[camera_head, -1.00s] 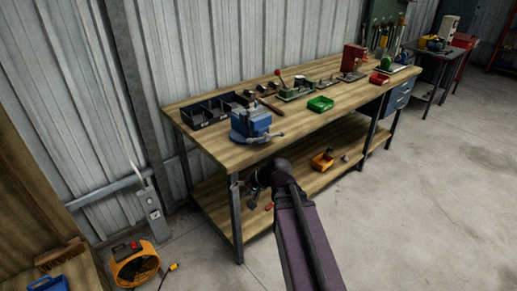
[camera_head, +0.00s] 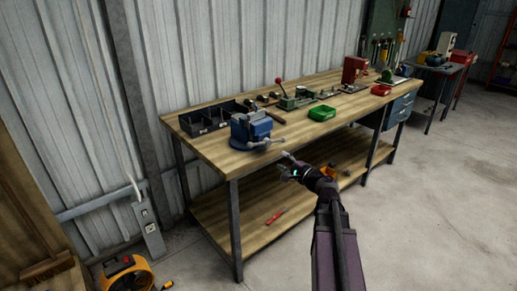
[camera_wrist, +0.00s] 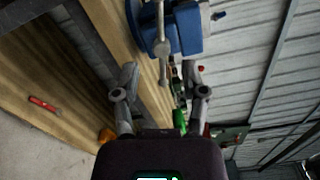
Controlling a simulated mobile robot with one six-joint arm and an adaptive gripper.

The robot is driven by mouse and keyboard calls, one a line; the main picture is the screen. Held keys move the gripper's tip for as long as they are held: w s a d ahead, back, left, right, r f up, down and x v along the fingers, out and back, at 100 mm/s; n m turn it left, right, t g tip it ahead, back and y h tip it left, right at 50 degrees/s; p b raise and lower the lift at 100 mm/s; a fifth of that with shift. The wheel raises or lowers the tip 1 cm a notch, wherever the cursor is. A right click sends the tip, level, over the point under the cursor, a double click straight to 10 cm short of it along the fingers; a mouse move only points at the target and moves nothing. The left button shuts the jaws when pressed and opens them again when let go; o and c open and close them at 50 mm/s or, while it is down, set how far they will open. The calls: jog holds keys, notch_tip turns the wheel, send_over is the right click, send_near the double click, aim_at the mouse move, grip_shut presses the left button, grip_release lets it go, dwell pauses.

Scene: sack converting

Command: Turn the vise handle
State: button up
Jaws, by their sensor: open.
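A blue vise (camera_head: 251,130) stands on the near left end of the wooden workbench (camera_head: 215,152). Its thin metal handle (camera_head: 268,143) sticks out at the front of the vise, over the bench edge. My gripper (camera_head: 287,166) is in front of the bench edge, just right of and below the handle, and apart from it. In the wrist view the vise (camera_wrist: 184,30) is at the top, and the grey handle (camera_wrist: 161,45) points down toward the space between my open fingers (camera_wrist: 160,82). Nothing is between the fingertips.
A dark divided bin (camera_head: 208,120) sits left of the vise. A green tray (camera_head: 322,113) and a green tool with a red-knobbed lever (camera_head: 296,101) are to its right. A red tool (camera_head: 275,216) lies on the lower shelf. The floor at right is clear.

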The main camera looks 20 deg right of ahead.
aim_at(257, 145)
jog(key=shift+w+a, duration=0.1)
jog(key=x, duration=1.3)
jog(key=shift+w+a, duration=0.2)
jog(key=shift+w, duration=0.05)
jog(key=shift+c, duration=0.2)
grip_shut()
